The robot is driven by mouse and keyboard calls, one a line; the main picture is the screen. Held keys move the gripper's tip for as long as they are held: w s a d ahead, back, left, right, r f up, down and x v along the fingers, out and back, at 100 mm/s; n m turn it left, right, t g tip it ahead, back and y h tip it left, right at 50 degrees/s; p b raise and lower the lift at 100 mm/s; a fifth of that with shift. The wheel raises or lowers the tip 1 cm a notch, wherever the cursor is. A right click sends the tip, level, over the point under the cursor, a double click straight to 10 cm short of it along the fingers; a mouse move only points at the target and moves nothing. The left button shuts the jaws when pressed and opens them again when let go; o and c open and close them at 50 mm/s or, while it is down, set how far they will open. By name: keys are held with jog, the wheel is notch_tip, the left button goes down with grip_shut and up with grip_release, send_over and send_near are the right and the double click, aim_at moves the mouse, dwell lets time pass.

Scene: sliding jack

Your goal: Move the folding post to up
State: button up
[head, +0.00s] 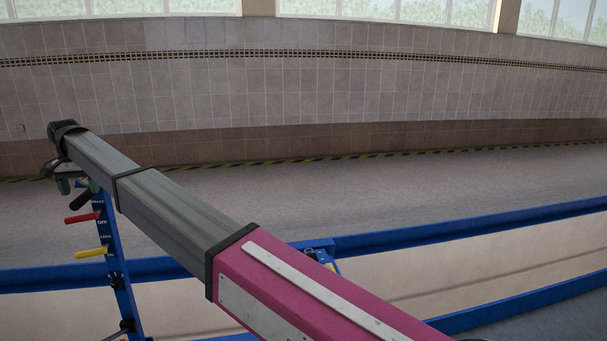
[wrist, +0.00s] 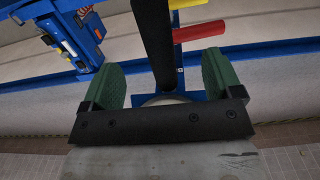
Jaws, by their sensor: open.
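My gripper (wrist: 163,78) is open, with its two green fingers apart; it also shows small at the far left in the head view (head: 78,185). A black bar-like lever (wrist: 152,35) passes between the fingers in the wrist view, with a gap on each side. In the head view the black lever (head: 80,199) sits just below my gripper on an upright blue post (head: 118,270). I cannot tell for sure which part is the folding post.
A red lever (head: 82,217) and a yellow lever (head: 91,252) stick out of the blue post below the black one. Blue rails (head: 450,227) cross the front. A blue block with buttons (wrist: 75,40) stands left in the wrist view. The floor behind is clear.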

jog(key=shift+r, duration=2.35)
jog(key=shift+s, duration=0.15)
